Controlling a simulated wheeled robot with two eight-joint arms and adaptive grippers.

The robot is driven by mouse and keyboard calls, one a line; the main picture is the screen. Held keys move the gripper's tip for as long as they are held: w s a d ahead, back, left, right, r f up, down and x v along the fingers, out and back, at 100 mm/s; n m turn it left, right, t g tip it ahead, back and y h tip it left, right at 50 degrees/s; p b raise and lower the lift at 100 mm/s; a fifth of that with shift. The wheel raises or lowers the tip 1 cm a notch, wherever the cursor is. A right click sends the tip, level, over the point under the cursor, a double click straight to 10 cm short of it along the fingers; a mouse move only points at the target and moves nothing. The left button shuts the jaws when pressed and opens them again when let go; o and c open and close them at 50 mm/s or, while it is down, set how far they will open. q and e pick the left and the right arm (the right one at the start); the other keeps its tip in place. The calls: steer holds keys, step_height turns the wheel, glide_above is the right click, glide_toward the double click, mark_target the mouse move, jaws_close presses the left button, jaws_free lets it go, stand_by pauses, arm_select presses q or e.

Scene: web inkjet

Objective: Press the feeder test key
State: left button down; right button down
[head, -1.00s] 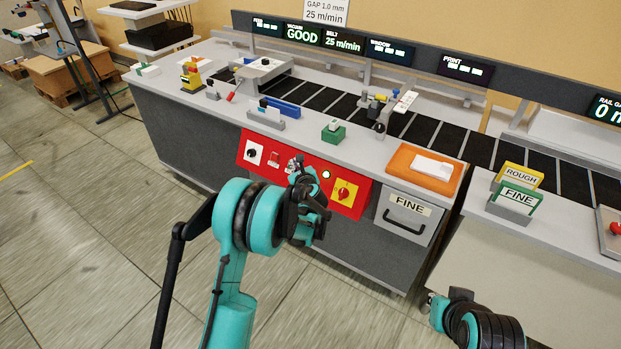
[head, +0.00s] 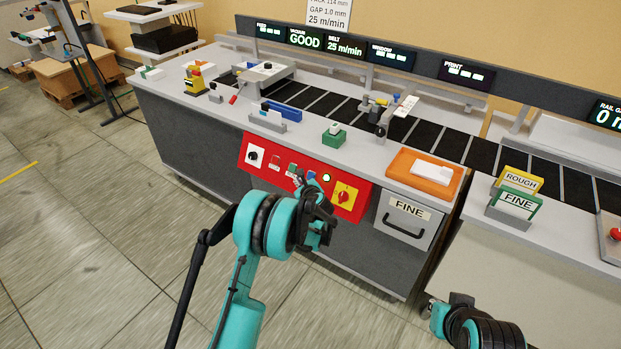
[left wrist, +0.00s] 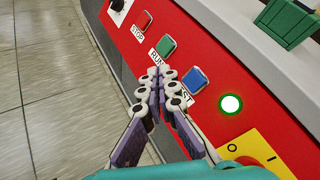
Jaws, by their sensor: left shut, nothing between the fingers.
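The red control panel (head: 262,170) is on the front of the grey machine. In the left wrist view it carries a red STOP key (left wrist: 142,21), a green RUN key (left wrist: 166,46) and a blue key (left wrist: 194,80). The blue key's label is partly hidden by my fingers and only "ST" shows. The blue key also shows in the head view (head: 311,177). My left gripper (left wrist: 155,76) is shut and empty, its fingertips in front of the panel just left of the blue key. A gap or contact with the panel cannot be told. My right gripper's fingers do not show.
A lit green round button (left wrist: 231,104) and a yellow rotary switch (head: 345,196) sit right of the blue key. The FINE drawer (head: 405,215) is further right. The floor before the machine is clear.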

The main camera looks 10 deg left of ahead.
mark_target(307, 179)
arm_select(q)
steer(key=shift+w+d+f+b, duration=0.3)
steer(key=shift+w+f, duration=0.15)
steer(key=shift+w, duration=0.35)
steer(key=shift+w+d+f+b, duration=0.3)
steer(key=shift+w+f, duration=0.2)
steer(key=shift+w, duration=0.35)
steer(key=shift+w+d+f+b, duration=0.3)
steer(key=shift+w+f, duration=0.15)
steer(key=shift+w, duration=0.35)
steer(key=shift+w+f, duration=0.1)
steer(key=shift+w, duration=0.05)
steer(key=shift+w+d+f, duration=0.1)
steer(key=shift+w, duration=0.1)
steer(key=shift+w+d+f+b, duration=0.15)
steer(key=shift+w+f+b, duration=0.05)
steer(key=shift+w+b, duration=0.2)
steer(key=shift+s+r, duration=0.1)
steer(key=shift+s, duration=0.05)
stand_by(0.4)
steer(key=shift+s+a+r, duration=0.25)
steer(key=shift+s+r, duration=0.05)
steer(key=shift+s, duration=0.3)
